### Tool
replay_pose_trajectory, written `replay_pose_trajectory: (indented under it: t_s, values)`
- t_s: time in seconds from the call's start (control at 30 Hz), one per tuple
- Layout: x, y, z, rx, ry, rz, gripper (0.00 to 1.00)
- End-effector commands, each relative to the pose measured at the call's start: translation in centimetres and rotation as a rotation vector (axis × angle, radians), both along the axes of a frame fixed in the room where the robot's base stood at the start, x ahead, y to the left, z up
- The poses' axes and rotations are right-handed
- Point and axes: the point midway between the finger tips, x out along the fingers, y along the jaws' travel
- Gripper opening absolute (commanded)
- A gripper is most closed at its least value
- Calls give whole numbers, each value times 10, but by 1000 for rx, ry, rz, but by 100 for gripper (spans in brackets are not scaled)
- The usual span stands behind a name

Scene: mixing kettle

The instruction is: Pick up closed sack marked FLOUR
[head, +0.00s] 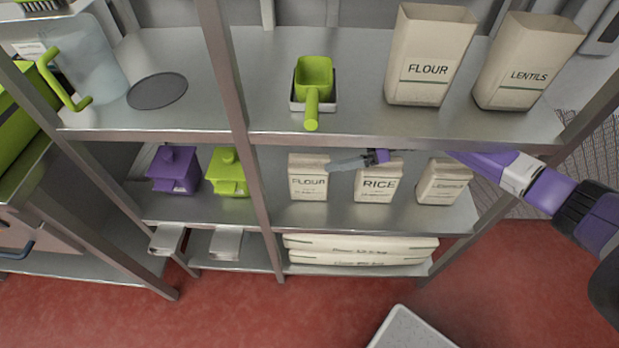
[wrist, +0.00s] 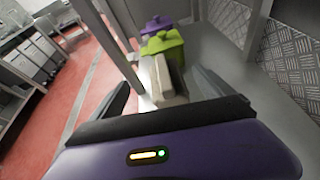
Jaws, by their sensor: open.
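A closed pale sack marked FLOUR (head: 308,183) stands upright on the middle shelf, left of a closed RICE sack (head: 376,184). In the wrist view a pale sack (wrist: 161,78), which appears to be the FLOUR one, lies ahead between my spread fingers; its label is not visible there. My gripper (head: 332,166) is open and empty. It reaches in from the right, in front of the RICE sack's top, with its fingertips by the upper right of the FLOUR sack. I cannot tell whether they touch. A larger open-topped FLOUR sack (head: 428,55) stands on the upper shelf.
A third closed sack (head: 445,182) stands right of RICE. Left, past a rack post (head: 236,110), are a green bin (head: 228,172) and a purple bin (head: 174,172). The upper shelf lies close above; flat sacks (head: 360,249) lie below.

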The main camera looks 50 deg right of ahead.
Motion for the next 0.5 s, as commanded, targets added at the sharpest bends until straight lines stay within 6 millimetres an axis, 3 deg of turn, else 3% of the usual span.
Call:
replay_pose_trajectory:
  t_s: [0.17,0.5]
  values:
    - [6,-5,-8,-81,-34,43,91]
    - [29,15,-19,-84,-38,45,91]
